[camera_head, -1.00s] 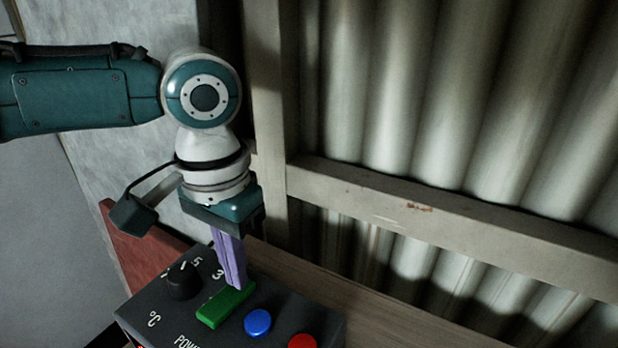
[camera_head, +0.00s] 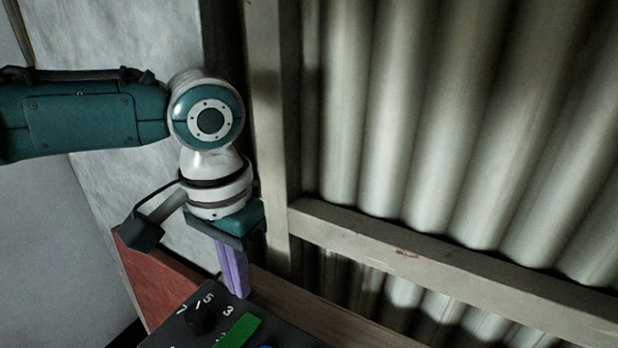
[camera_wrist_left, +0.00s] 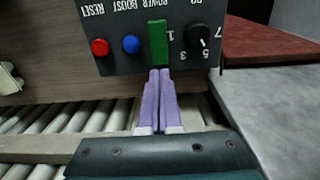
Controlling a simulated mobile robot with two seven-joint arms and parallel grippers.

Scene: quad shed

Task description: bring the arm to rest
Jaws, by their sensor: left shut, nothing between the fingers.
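My left gripper (camera_head: 240,294) points down from the arm that comes in from the left. Its purple fingers are together with nothing between them. In the left wrist view the fingertips (camera_wrist_left: 160,72) lie just below the end of the green switch (camera_wrist_left: 158,42) on the dark control box (camera_wrist_left: 112,62). I cannot tell whether they touch it. In the head view the green switch (camera_head: 238,330) is near the bottom edge, and the box is partly cut off. My right gripper is not in view.
The box also has a black dial (camera_wrist_left: 197,38), a blue button (camera_wrist_left: 131,44) and a red button (camera_wrist_left: 100,47). A corrugated wall (camera_head: 450,110) with a wooden rail (camera_head: 400,250) stands behind. A reddish-brown board (camera_head: 160,285) is left of the gripper.

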